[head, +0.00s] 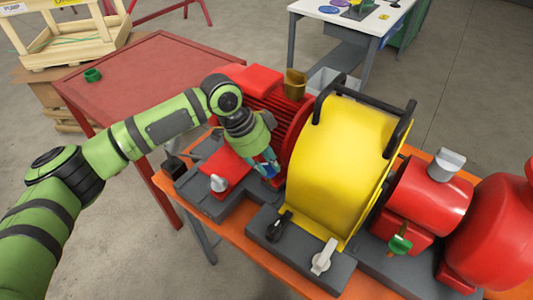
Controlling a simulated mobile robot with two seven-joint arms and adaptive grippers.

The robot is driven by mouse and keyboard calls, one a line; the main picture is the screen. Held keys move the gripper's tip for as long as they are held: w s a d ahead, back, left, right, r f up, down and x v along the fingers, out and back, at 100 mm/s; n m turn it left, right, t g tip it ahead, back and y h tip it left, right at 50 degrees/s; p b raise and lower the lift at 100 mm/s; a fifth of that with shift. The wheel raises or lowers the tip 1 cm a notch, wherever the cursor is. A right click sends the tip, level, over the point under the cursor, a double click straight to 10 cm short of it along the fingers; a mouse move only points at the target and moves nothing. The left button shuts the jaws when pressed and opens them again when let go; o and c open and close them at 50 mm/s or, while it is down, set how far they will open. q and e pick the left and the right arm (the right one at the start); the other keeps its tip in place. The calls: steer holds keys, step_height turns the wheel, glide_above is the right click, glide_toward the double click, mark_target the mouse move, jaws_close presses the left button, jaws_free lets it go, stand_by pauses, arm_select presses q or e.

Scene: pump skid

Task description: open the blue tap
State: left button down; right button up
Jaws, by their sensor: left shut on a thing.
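The blue tap (271,172) sits low in front of the red motor (265,90), just left of the yellow guard (340,150). Only small blue parts of it show below and between my fingers. My left gripper (263,163) reaches down from above and is shut on the blue tap. The wrist hides much of the tap, so I cannot tell how far its handle is turned. My right gripper is not in view.
The yellow guard with dark handles stands close right of my left gripper. A grey knob (218,183), black knob (278,228), white lever (323,256) and green tap (400,243) stand around the skid. A red table (150,70) lies behind my left arm.

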arm_select(q)
steer(key=n+p, duration=0.2)
steer(key=n+t+p, duration=0.1)
steer(key=n+p, duration=0.1)
steer(key=n+t+p, duration=0.1)
steer(key=n+p, duration=0.1)
steer(key=p, duration=0.1)
steer(key=shift+s+d+r+y, duration=0.2)
steer(key=shift+d+y, duration=0.05)
steer(key=shift+y, duration=0.15)
steer(key=shift+f+n+t, duration=0.15)
steer(key=shift+n+t, duration=0.15)
steer(key=shift+n, duration=0.6)
steer(key=shift+w+n+t+y+p, duration=0.1)
steer(key=shift+n+t+y+p, duration=0.3)
steer(key=shift+n, duration=0.6)
steer(key=c, duration=1.3)
jaws_free()
